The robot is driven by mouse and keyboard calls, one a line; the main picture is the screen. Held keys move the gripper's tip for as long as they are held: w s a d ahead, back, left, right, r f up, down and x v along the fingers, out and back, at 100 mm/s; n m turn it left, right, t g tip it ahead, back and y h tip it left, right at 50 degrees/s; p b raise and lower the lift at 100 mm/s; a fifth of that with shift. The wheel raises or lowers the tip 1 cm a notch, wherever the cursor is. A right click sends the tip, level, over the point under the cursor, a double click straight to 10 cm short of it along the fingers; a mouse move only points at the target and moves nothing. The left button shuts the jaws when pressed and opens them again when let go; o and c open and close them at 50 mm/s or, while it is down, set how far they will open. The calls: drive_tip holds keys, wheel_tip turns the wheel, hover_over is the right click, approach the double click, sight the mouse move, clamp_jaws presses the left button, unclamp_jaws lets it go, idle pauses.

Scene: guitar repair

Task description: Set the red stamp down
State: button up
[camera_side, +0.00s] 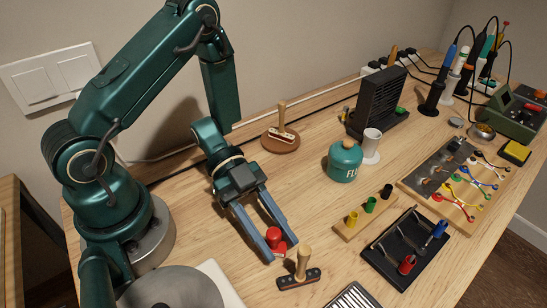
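The red stamp (274,237) has a rounded red knob on a wider red base. It is between the two long blue-grey fingers of my gripper (279,247), near the front edge of the table. The fingers point down and toward the front, and the stamp fills the gap near their tips, so my gripper looks shut on it. The fingers partly hide the base. I cannot tell whether the base touches the tabletop (215,240) or is slightly above it.
A wooden-handled tool with a black base (301,272) stands close to the fingertips, at front right. A wooden block with yellow, green and black pieces (365,226) is to the right, before a black rack (405,245). A green pot (345,162) stands behind.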

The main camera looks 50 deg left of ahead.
drive_tip(key=shift+o, duration=0.2)
drive_tip(key=shift+r, duration=0.15)
drive_tip(key=v, duration=1.1)
drive_tip(key=shift+a+r, duration=0.1)
drive_tip(key=shift+a, duration=0.2)
drive_tip(key=shift+w+a, duration=0.15)
drive_tip(key=shift+w, duration=0.15)
drive_tip(key=w+t+y, duration=0.1)
drive_tip(key=w, duration=0.1)
drive_tip(key=w+n+t+y, duration=0.1)
drive_tip(key=w+t, duration=0.1)
drive_tip(key=w, duration=0.1)
drive_tip(key=shift+w+a+r+t, duration=0.1)
drive_tip(key=shift+w+r+t, duration=0.05)
drive_tip(key=shift+t, duration=0.15)
drive_tip(key=w+a+r+n+t+y, duration=0.3)
drive_tip(key=w+r+t+y, duration=0.15)
drive_tip(key=w, duration=0.35)
drive_tip(key=w+a+r+n+t+y, duration=0.1)
drive_tip(key=a+r+n+t+y, duration=0.4)
drive_tip(key=y, duration=0.3)
drive_tip(key=s+d+n+g, duration=0.3)
drive_tip(key=s+n, duration=0.1)
drive_tip(key=s, duration=0.5)
drive_tip(key=s+d+n+g+h, duration=0.1)
drive_tip(key=s+d+n+g, duration=0.3)
drive_tip(key=s, duration=0.4)
drive_tip(key=shift+s+d+n, duration=0.3)
drive_tip(key=shift+s+n, duration=0.05)
drive_tip(key=shift+n, duration=0.15)
